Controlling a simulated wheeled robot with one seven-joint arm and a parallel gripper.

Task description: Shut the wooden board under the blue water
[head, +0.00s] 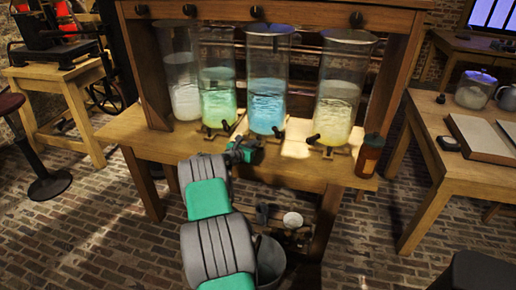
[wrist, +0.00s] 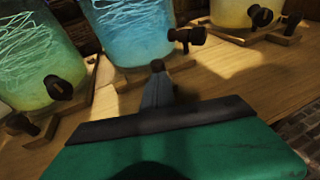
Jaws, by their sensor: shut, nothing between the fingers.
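The jar of blue water (head: 267,98) stands third from the left on the wooden bench. It also fills the upper middle of the wrist view (wrist: 135,38), with its dark tap (wrist: 187,37) on the right. The wooden board (wrist: 120,82) beneath it is mostly hidden, and I cannot tell how far out it is. My gripper (head: 243,150) is low in front of the blue jar, a little to the left. Its narrow fingers (wrist: 158,85) are shut and empty, beside a small dark brown end piece; I cannot tell whether they touch it.
The green jar (head: 217,90) stands left of the blue one and the yellow jar (head: 337,95) right. Their taps and board ends stick out at the front. A dark red-brown bottle (head: 369,157) stands at the bench's right corner. Bare benchtop (head: 293,173) lies right of my gripper.

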